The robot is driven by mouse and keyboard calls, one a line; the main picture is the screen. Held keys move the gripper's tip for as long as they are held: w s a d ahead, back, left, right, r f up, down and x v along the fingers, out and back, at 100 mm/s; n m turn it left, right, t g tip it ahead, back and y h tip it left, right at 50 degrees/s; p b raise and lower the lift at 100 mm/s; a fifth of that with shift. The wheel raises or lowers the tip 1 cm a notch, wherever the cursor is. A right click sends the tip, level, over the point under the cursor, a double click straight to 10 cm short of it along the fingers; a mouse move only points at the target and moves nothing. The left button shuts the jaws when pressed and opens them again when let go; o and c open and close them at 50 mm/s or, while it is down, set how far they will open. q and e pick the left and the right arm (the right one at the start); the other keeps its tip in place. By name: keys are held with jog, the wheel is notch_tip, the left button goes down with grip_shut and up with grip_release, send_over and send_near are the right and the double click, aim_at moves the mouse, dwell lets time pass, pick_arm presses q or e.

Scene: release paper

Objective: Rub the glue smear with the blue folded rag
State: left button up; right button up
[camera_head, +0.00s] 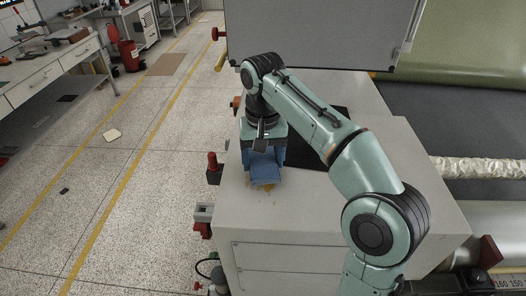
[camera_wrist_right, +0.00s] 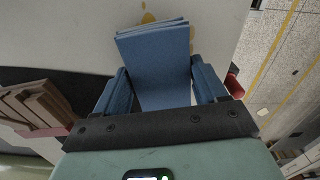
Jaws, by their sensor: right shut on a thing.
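My right gripper (camera_head: 264,160) is over the near-left part of a light grey machine top in the head view. It is shut on the blue folded rag (camera_head: 263,168), which hangs below the fingers. In the right wrist view the rag (camera_wrist_right: 157,65) sits between the two blue fingers, its folded layers at the far edge. The glue smear (camera_head: 266,187) shows as small yellowish marks just in front of the rag, partly hidden by it. In the wrist view a yellow spot of the smear (camera_wrist_right: 148,17) lies beyond the rag's edge. I cannot tell whether the rag touches the surface. My left gripper is not in view.
The grey machine top (camera_head: 300,205) is clear in front of the rag. Red-handled fittings (camera_head: 213,162) line its left edge. A dark panel lies behind my arm. Brown blocks (camera_wrist_right: 38,108) show at left in the wrist view. A wrapped roll (camera_head: 478,167) lies at right.

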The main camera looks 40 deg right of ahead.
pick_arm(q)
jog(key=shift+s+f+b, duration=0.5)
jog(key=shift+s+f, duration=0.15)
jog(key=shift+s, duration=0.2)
pick_arm(e)
jog(key=shift+f, duration=1.1)
